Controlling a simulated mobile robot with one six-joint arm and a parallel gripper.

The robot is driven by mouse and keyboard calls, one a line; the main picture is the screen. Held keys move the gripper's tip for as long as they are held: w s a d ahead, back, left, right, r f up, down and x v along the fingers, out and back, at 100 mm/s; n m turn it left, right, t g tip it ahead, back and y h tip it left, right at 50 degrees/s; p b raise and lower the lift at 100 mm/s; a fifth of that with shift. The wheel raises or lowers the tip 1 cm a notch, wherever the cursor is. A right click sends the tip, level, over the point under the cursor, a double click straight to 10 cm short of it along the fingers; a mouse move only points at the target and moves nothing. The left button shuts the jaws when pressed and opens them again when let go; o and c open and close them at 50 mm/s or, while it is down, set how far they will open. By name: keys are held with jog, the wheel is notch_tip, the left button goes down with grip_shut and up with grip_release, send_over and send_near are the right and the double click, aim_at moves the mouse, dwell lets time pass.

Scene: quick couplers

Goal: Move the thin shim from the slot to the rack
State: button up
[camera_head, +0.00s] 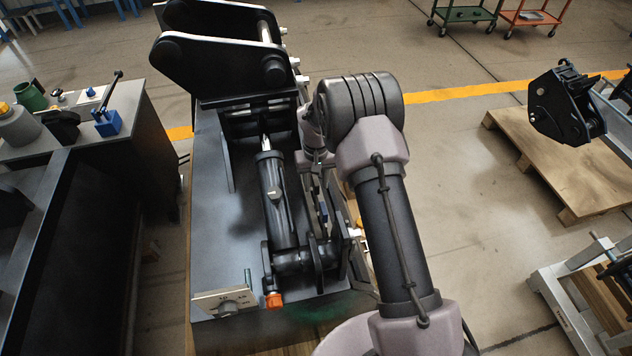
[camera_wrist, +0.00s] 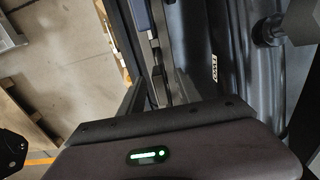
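The dark quick coupler (camera_head: 278,195) lies on a black block in the middle of the head view, with a cylinder along it. In the head view my arm reaches down along the coupler's right side, and my gripper is mostly hidden behind the wrist. In the wrist view my gripper (camera_wrist: 160,82) points into a narrow gap beside dark coupler parts. Its fingertips are hard to separate from the metal around them, and I cannot tell whether they hold anything. I cannot pick out the thin shim or its slot. A marked metal plate (camera_head: 222,298), possibly the rack, stands at the block's front left.
An orange piece (camera_head: 273,300) sits beside the marked plate. A dark bench (camera_head: 125,140) with a blue device (camera_head: 107,122) stands to the left. A wooden pallet (camera_head: 560,165) with a black attachment (camera_head: 566,103) is at right. Floor is clear between block and pallet.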

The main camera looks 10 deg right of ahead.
notch_tip(320, 180, up, 17)
jog(key=p, duration=0.2)
jog(key=shift+r, duration=0.2)
jog(key=s+a+r+m+t+y+b, duration=0.1)
jog(key=s+r+t+b, duration=0.1)
jog(key=s+r+b, duration=0.35)
jog(key=s+a+r+m+t+b, duration=0.1)
jog(key=s+r+b, duration=0.1)
jog(key=s+b, duration=0.65)
jog(key=s+a+f+m+t+b, duration=0.1)
jog(key=s+f+b, duration=0.1)
jog(key=s, duration=0.7)
jog(key=s+a+f+m+t+y+b, duration=0.1)
jog(key=s+f+b, duration=0.1)
jog(key=s+f, duration=0.3)
jog(key=s, duration=0.4)
jog(key=shift+s+f+t, duration=0.15)
jog(key=shift+s+t, duration=0.25)
